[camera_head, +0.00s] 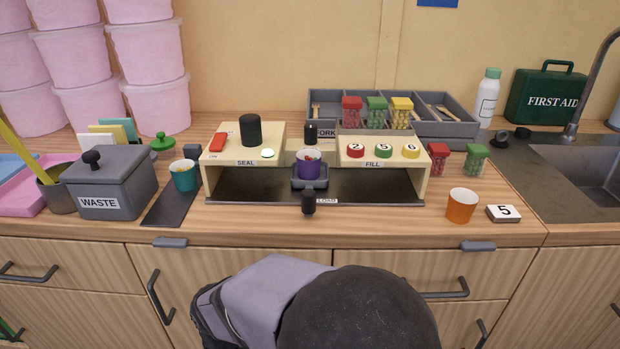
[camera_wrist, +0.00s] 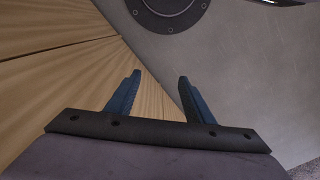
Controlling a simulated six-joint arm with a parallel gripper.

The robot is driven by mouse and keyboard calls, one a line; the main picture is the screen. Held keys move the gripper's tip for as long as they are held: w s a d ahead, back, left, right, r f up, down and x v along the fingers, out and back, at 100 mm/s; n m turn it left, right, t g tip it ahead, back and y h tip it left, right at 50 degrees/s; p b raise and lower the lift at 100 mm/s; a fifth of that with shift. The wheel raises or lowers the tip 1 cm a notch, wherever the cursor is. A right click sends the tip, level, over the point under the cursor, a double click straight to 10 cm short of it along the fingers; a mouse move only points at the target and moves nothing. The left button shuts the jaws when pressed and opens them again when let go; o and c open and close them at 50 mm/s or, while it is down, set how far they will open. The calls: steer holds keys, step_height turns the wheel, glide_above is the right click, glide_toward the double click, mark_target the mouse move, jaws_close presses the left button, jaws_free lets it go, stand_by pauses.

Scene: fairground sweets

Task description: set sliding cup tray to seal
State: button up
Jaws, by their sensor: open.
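The sliding cup tray (camera_head: 310,181) is a small dark carrier in the middle of the machine, at the LOAD label, between the SEAL side on the left and the FILL side on the right. A purple cup (camera_head: 308,166) with sweets showing at its top stands in it. The tray's black knob handle (camera_head: 308,203) sticks out at the front. The SEAL housing (camera_head: 222,160) carries a black cylinder, a red lever and a lit pale green light. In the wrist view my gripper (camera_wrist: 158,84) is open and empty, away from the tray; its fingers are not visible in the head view.
An orange cup (camera_head: 462,207) and a number 5 card (camera_head: 503,213) stand on the right of the counter. A teal cup (camera_head: 184,176) stands on a dark mat at left, beside the WASTE bin (camera_head: 110,188). The counter in front of the machine is mostly clear.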

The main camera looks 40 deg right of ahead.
steer(key=shift+r, duration=0.2)
steer(key=shift+c, duration=0.5)
step_height(320, 180, up, 38)
steer(key=m+p, duration=1)
steer(key=p, duration=2.6)
glide_above(308, 193)
steer(key=shift+w+d+r, duration=0.15)
steer(key=shift+w+d, duration=0.25)
steer(key=shift+d, duration=0.05)
steer(key=shift+s+a+m, duration=0.4)
steer(key=shift+m, duration=0.6)
steer(key=shift+f+p, duration=0.8)
steer(key=shift+f, duration=2.85)
steer(key=shift+c, duration=0.5)
